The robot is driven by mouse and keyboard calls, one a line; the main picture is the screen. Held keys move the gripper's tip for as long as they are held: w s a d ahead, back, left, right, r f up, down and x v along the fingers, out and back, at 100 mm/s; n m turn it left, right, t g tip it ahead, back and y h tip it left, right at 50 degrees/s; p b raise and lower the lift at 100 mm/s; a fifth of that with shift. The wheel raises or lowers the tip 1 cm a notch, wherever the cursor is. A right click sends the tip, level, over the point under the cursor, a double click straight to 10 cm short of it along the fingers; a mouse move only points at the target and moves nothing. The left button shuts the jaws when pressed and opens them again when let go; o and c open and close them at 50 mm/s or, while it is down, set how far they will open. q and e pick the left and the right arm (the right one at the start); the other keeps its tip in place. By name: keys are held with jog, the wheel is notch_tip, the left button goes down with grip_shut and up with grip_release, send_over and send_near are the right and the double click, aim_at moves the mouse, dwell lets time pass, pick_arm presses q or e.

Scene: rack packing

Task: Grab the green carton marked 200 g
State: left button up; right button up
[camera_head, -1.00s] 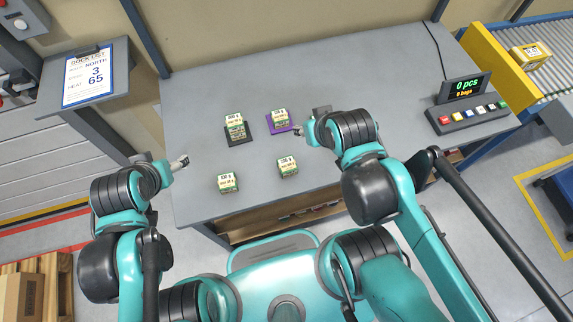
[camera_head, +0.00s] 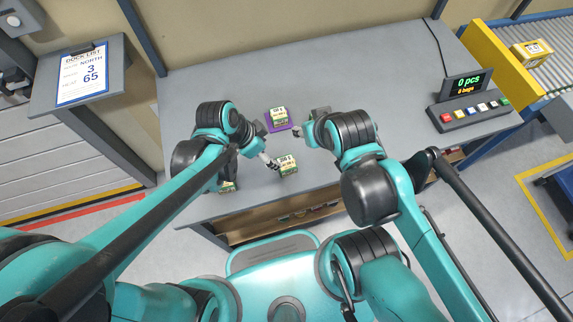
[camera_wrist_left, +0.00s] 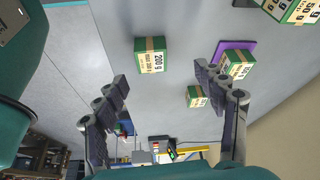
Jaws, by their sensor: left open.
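A green carton marked 200 g (camera_wrist_left: 150,55) sits on the grey table in the left wrist view, just beyond the open fingers of my left gripper (camera_wrist_left: 165,85). In the head view this looks like the front right carton (camera_head: 288,165), with my left gripper (camera_head: 270,162) close at its left side. I cannot tell whether they touch. The gripper is empty. My right gripper (camera_head: 298,132) is behind this carton, near the purple mat; its jaws are too small to read.
Another carton (camera_head: 280,116) stands on a purple mat (camera_head: 268,122). A front left carton (camera_head: 228,186) is mostly hidden by my left arm. The left wrist view also shows a small carton (camera_wrist_left: 196,97). A button panel (camera_head: 470,115) stands at the right of the table.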

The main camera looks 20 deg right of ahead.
aim_at(286, 163)
pick_arm(q)
jog(key=d+f, duration=0.1)
jog(key=s+d+f+m, duration=0.1)
jog(key=shift+d+m+g, duration=0.3)
jog(key=b+x, duration=0.1)
jog(key=x, duration=0.1)
jog(key=shift+s+d+f, duration=0.15)
jog(key=shift+f, duration=0.1)
jog(key=b+x, duration=0.1)
jog(key=x, duration=0.1)
jog(key=b+x, duration=0.2)
jog(key=x, duration=0.1)
jog(key=shift+w+f, duration=0.2)
jog(key=shift+w, duration=0.05)
jog(key=shift+r, duration=0.1)
jog(key=shift+c, duration=0.7)
jog(key=c, duration=1.3)
